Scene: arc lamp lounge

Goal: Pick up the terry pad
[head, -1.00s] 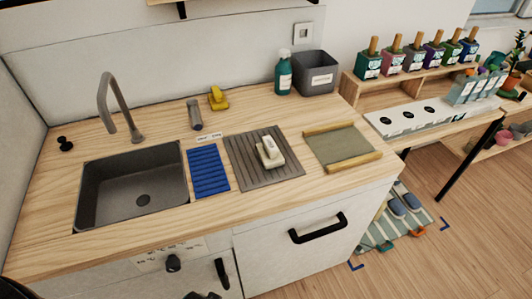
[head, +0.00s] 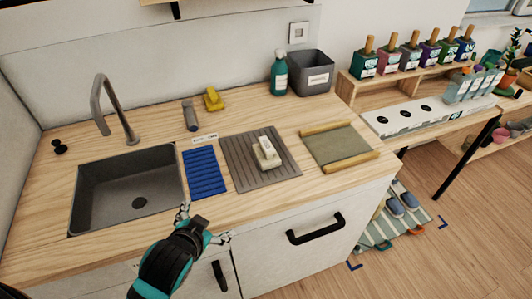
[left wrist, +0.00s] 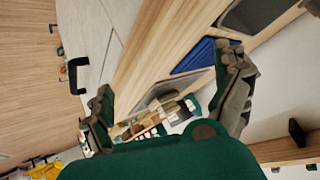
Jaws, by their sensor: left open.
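No object is plainly marked as the terry pad. A small cream pad-like block (head: 267,153) lies on the grey ribbed mat (head: 246,180), and a blue ribbed cloth (head: 206,172) lies flat between that mat and the sink; I cannot tell which is the terry pad. My left gripper (head: 205,223) is open and empty at the counter's front edge, in front of the blue cloth. In the left wrist view the blue cloth (left wrist: 195,57) shows beyond the open fingers (left wrist: 163,73). My right gripper is not in view.
The sink (head: 130,188) with a tall tap is at left. A yellow item (head: 213,99) and a grey cylinder (head: 190,115) lie behind the cloth. A tray with wooden ends (head: 340,146), a green bottle (head: 279,73) and a grey bin (head: 312,72) are at right.

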